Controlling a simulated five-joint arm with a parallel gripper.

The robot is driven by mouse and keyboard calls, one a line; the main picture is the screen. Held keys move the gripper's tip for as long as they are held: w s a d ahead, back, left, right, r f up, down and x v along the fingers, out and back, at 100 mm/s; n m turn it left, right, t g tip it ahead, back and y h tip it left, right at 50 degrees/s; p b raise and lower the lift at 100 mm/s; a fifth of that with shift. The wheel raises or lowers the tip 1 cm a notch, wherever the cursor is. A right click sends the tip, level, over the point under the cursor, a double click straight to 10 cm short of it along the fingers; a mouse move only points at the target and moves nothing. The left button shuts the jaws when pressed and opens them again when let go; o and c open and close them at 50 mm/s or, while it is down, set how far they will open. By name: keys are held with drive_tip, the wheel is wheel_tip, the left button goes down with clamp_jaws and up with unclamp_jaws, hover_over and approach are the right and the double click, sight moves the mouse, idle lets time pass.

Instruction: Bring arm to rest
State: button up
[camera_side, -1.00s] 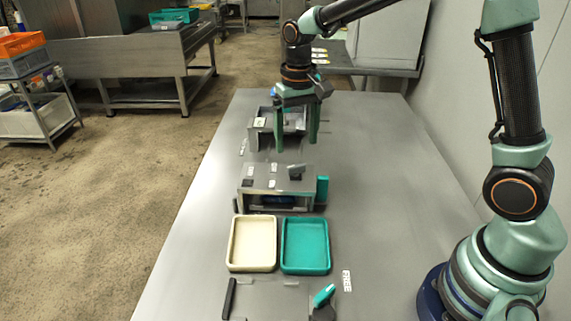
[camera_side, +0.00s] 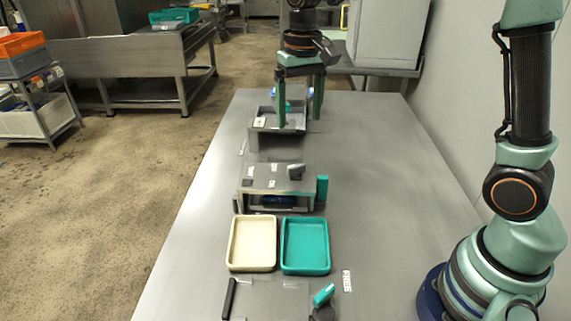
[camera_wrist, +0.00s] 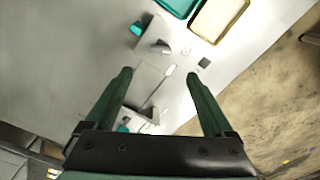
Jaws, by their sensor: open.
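My gripper (camera_side: 298,122) is open, its two green fingers pointing down at the far end of the steel table (camera_side: 365,180). It is above or near the far grey open box (camera_side: 263,124), with one finger overlapping the box in the picture. In the wrist view, my gripper (camera_wrist: 158,85) shows its fingers spread wide, with nothing between the tips but the surfaces below. A small teal item (camera_side: 288,106) shows in or behind the far box, partly hidden by the fingers.
A middle grey box (camera_side: 270,178) has a teal handle (camera_side: 322,189) at its right. Nearer are a cream tray (camera_side: 253,244) and a teal tray (camera_side: 305,245), both empty. A front grey box (camera_side: 270,302) is cut by the picture edge.

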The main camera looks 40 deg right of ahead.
drive_tip(key=s+d+r+n+t, duration=0.2)
drive_tip(key=s+t, duration=0.3)
drive_tip(key=s, duration=0.9)
drive_tip(key=shift+d+n, duration=0.2)
drive_tip(key=shift+n, duration=0.4)
